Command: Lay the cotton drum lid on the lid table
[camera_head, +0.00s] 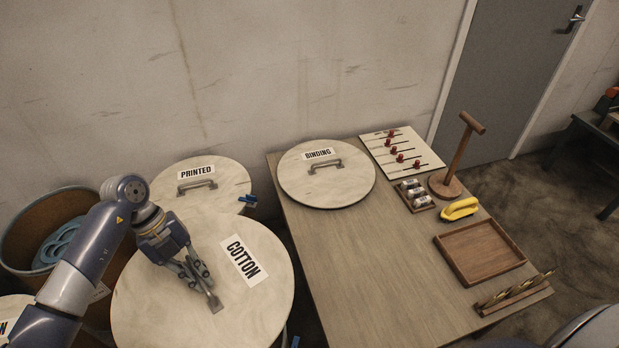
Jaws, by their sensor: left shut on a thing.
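The cotton drum lid (262,295) is a large pale round disc with a "COTTON" label, at the lower left. My left gripper (211,297) is over it and shut on its handle, which the fingers mostly hide. I cannot tell whether the lid rests on its drum or hangs just above it. A wooden table (345,270) stands to its right, and the lid is apart from the tabletop. My right gripper is not in view.
The binding lid (310,184) lies at the table's far left corner. The printed lid (220,178) is behind the cotton lid. An open drum (25,215) holds a blue coil. A tray (480,250), yellow tool (459,209) and stand (457,160) occupy the table's right; its front left is bare.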

